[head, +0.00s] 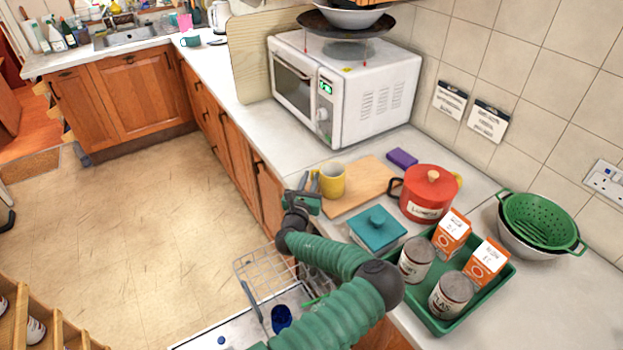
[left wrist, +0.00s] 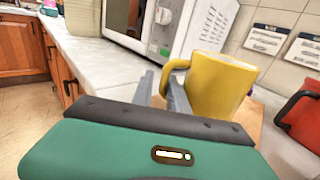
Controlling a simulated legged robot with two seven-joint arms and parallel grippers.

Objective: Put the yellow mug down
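The yellow mug (head: 332,180) is upright at the left part of the wooden board (head: 365,184), in front of the microwave. I cannot tell for sure whether its base touches the board. My left gripper (head: 312,184) is at the mug's left side, where the handle is. In the left wrist view the two grey fingers (left wrist: 160,88) are close together with the handle of the mug (left wrist: 216,88) between them, and they look shut on it. My right gripper is not in view.
A teal square box (head: 377,232), a red pot (head: 428,195) and a green tray (head: 461,318) with cans and cartons crowd the counter to the right. A white microwave (head: 375,95) stands behind. A wire rack (head: 268,275) is below left. A purple block (head: 402,158) lies behind the board.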

